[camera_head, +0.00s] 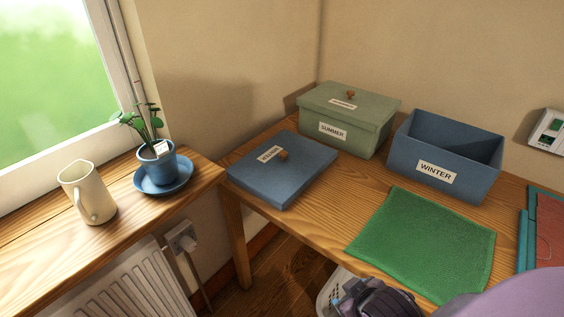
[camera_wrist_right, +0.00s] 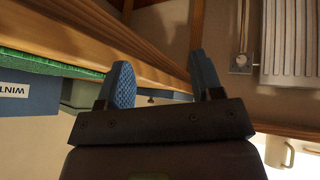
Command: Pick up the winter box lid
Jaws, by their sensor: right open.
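The blue winter box lid (camera_head: 295,176) lies flat on the left part of the wooden desk, with a brown knob (camera_head: 283,155) and a WINTER label on top. The open blue winter box (camera_head: 475,153) stands on the desk to its right, without a lid. My right gripper (camera_wrist_right: 162,80) is open, with nothing between its blue fingers. In the head view it shows dark at the bottom edge, in front of the desk's front edge and apart from the lid. My left gripper is not in view.
A green summer box (camera_head: 365,119) with its lid on stands behind the winter lid. A green cloth (camera_head: 425,242) lies on the desk front. A white basket (camera_head: 325,291) is below the desk. A mug (camera_head: 88,193) and potted plant (camera_head: 158,165) stand on the windowsill.

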